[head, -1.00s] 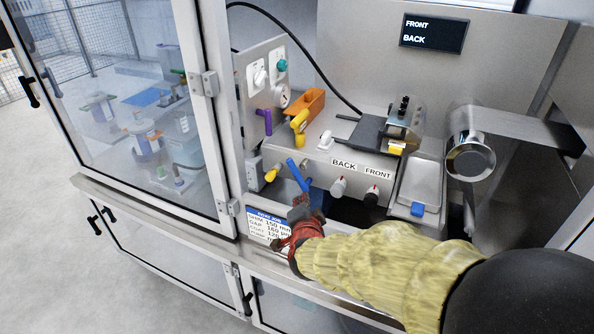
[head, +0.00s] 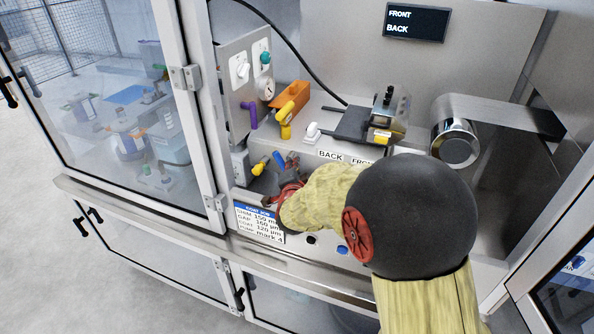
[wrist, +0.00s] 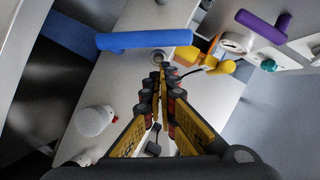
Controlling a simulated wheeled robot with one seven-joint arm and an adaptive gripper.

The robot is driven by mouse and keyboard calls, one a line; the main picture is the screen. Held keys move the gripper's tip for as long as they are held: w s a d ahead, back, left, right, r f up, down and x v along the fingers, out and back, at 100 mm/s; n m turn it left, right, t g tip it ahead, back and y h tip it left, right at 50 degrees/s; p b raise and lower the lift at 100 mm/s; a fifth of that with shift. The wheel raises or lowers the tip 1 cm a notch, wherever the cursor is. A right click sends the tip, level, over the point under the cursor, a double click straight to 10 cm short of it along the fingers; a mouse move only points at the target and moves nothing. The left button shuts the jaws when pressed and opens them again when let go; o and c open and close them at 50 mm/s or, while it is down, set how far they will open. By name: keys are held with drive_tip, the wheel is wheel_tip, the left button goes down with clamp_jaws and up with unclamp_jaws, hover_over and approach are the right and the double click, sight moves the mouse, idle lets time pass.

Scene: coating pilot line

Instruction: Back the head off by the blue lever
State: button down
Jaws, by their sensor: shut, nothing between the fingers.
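The blue lever (head: 279,159) is on the front of the metal machine, beside the yellow lever, partly hidden by my gripper in the head view. In the wrist view the blue lever (wrist: 145,40) lies across the upper left as a thick rod, with a round metal pivot near its right end. My gripper (wrist: 167,70) is shut and empty, its fingertips just below that right end; I cannot tell if they touch. In the head view my gripper (head: 292,160) is at the lever's right. A metal and black block (head: 390,112), perhaps the head, sits on the machine top.
A yellow lever (head: 261,166), a purple lever (head: 250,114) and a yellow handle (head: 286,112) by an orange block (head: 292,94) are close by. A display (head: 417,22) reads FRONT and BACK. A metal roller (head: 456,143) stands right. A glass door (head: 110,95) stands left.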

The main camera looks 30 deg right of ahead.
sight(284, 165)
drive_tip(key=shift+w+a+f, duration=0.2)
drive_tip(key=shift+w+f, duration=0.05)
drive_tip(key=shift+w, duration=0.25)
drive_tip(key=shift+w+a+f, duration=0.15)
drive_tip(key=shift+w+f, duration=0.1)
drive_tip(key=shift+w, duration=0.25)
drive_tip(key=shift+w+a+f+b, duration=0.3)
drive_tip(key=shift+w+a+b, duration=0.15)
drive_tip(key=shift+w+b, duration=0.3)
drive_tip(key=shift+s, duration=0.1)
drive_tip(key=shift+d+r, duration=0.1)
drive_tip(key=shift+r, duration=0.05)
